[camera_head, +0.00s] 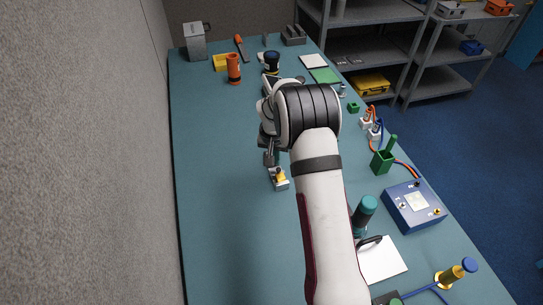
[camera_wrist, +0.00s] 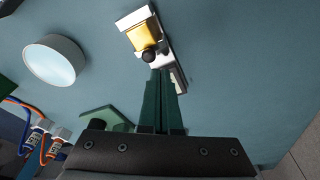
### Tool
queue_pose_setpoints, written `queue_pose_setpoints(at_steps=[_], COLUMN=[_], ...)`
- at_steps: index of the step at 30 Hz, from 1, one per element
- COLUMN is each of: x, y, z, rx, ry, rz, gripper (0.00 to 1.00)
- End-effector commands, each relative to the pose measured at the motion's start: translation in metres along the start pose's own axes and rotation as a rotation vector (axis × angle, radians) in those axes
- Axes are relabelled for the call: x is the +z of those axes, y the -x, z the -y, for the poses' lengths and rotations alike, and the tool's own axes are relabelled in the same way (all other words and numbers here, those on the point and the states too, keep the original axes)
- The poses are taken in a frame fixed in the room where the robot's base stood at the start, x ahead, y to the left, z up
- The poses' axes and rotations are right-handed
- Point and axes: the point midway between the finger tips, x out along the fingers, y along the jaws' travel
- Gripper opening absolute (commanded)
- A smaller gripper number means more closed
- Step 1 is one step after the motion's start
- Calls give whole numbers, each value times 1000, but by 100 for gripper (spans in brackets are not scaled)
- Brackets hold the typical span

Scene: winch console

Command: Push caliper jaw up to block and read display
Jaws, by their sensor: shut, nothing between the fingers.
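A small metal caliper (camera_head: 280,184) lies on the teal bench in the head view, with a yellow block (camera_head: 280,176) at it. In the wrist view the caliper (camera_wrist: 167,50) runs from the top toward the fingertips. The yellow block (camera_wrist: 142,38) sits near its upper end, with a round black knob (camera_wrist: 149,55) just below the block. My gripper (camera_wrist: 161,73) is shut and empty, its green fingers together and their tips close to the knob. I cannot tell whether they touch. The fingers hide part of the caliper, and no display reading is legible. My gripper also shows in the head view (camera_head: 269,161).
A blue box (camera_head: 413,206), a green holder (camera_head: 383,161) and cables line the right side. An orange cylinder (camera_head: 233,68) stands farther back. The bench's left side is clear.

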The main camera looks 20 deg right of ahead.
Motion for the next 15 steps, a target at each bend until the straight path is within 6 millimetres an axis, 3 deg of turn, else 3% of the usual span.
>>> queue_pose_setpoints(at_steps=[15], x=[2], y=[-11], z=[0], rx=[0], ry=[0], rz=[0], gripper=[0])
